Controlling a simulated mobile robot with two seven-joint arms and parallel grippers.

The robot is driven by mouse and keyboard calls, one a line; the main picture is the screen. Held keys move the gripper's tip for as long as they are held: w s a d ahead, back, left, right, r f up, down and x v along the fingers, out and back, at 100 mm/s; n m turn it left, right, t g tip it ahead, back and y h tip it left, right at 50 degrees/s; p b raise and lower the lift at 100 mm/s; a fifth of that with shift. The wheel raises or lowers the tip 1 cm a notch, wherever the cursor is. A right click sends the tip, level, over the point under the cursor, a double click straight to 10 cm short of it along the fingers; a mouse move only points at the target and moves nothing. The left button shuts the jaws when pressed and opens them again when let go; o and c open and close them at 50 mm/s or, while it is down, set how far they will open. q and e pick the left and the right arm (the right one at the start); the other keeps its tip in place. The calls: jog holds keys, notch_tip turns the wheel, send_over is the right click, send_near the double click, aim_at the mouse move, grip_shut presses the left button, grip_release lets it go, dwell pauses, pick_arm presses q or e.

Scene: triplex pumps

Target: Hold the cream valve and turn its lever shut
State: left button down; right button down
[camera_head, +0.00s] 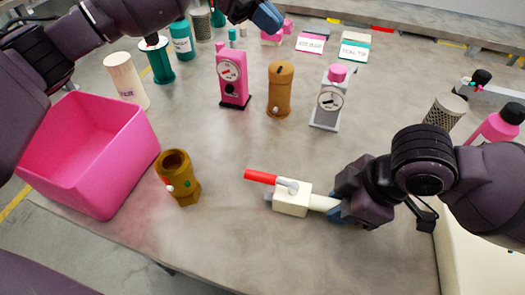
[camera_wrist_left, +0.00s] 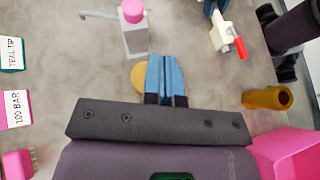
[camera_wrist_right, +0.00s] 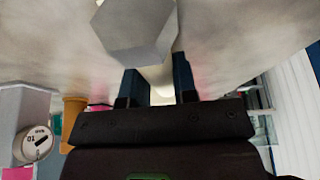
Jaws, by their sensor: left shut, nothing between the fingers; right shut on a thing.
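The cream valve (camera_head: 292,200) is at the front centre of the table in the head view, with a grey pivot on top. Its red lever (camera_head: 262,177) points left, roughly along the body and away from my right gripper. My right gripper (camera_head: 336,207) is shut on the valve's right-hand pipe end, which shows between the fingers in the right wrist view (camera_wrist_right: 158,82). My left gripper (camera_head: 268,18) is shut and empty, high at the top of the head view, well away from the valve. The left wrist view also shows the valve (camera_wrist_left: 221,36) and lever (camera_wrist_left: 240,47).
A pink bin (camera_head: 95,150) and an upright brass fitting (camera_head: 180,178) stand left of the valve. Pink (camera_head: 232,78), orange (camera_head: 280,90) and grey (camera_head: 328,100) gauge or cylinder units stand behind it. The table around the lever is clear.

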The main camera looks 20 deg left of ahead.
pick_arm(q)
jog(key=s+d+m+g+y, duration=0.2)
jog(key=s+d+m+y, duration=0.25)
jog(key=m+y, duration=0.4)
jog(key=m+g+y, duration=0.2)
jog(key=m+y, duration=0.1)
jog(key=m, duration=0.2)
send_near(269, 181)
jog(key=shift+h, duration=0.25)
jog(key=a+f, duration=0.1)
jog(key=f, duration=0.1)
jog(key=w+f, duration=0.1)
jog(key=a+f, duration=0.1)
jog(key=f, duration=0.1)
jog(key=shift+w+a+f, duration=0.3)
jog(key=shift+a+f, duration=0.05)
jog(key=s, duration=0.3)
jog(key=shift+f, duration=0.35)
jog(key=shift+s+d+f, duration=0.1)
jog(key=shift+s, duration=0.45)
